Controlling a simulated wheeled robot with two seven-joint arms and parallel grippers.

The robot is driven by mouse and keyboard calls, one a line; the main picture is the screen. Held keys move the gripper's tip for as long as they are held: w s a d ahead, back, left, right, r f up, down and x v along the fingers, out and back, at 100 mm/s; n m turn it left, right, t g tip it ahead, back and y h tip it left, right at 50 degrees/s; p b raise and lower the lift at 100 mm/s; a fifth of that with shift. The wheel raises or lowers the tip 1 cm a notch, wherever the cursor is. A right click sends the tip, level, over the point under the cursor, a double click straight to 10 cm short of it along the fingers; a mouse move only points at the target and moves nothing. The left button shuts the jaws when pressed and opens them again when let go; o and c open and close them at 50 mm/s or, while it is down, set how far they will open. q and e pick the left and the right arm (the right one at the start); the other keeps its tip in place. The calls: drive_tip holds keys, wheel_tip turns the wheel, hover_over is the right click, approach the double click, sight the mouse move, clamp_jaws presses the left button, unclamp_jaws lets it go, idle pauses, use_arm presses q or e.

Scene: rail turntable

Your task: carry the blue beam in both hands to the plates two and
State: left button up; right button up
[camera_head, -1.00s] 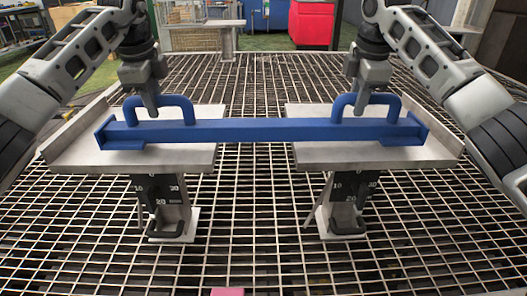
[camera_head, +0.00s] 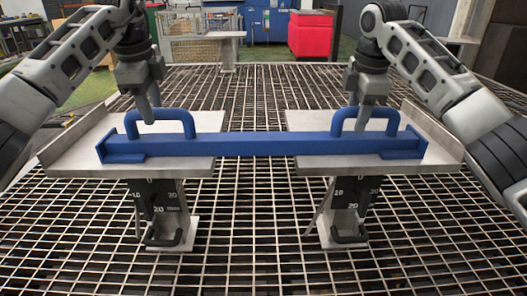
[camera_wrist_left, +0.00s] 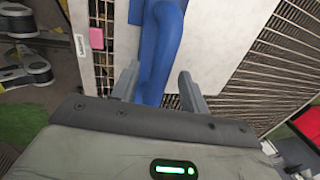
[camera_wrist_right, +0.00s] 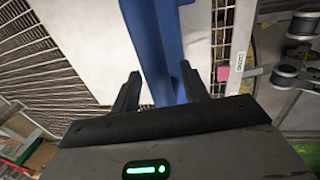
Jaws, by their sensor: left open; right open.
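The blue beam (camera_head: 250,144) lies level across two grey plates, the left plate (camera_head: 185,166) and the right plate (camera_head: 305,164). It has a raised loop handle near each end. My left gripper (camera_head: 149,117) is at the left handle (camera_head: 188,122); in the left wrist view its open fingers (camera_wrist_left: 158,84) stand either side of the blue handle. My right gripper (camera_head: 362,120) is at the right handle (camera_head: 337,122); in the right wrist view its open fingers (camera_wrist_right: 160,84) stand either side of the blue handle. Whether the fingers touch the handles cannot be told.
Each plate stands on a post with a number scale, on a metal grating (camera_head: 260,220). A grey table (camera_head: 205,36) and a red cabinet (camera_head: 311,34) stand at the back. A small pink block (camera_wrist_left: 96,38) shows beyond the beam in the wrist views.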

drive_tip(key=shift+r, duration=0.1)
use_arm(q)
wheel_tip(320, 180, up, 9)
drive_tip(key=s, duration=0.1)
drive_tip(key=shift+s, duration=0.4)
use_arm(e)
wheel_tip(320, 180, up, 12)
drive_tip(key=s, duration=0.2)
drive_tip(key=shift+s+f, duration=0.2)
use_arm(q)
drive_tip(key=shift+r, duration=0.15)
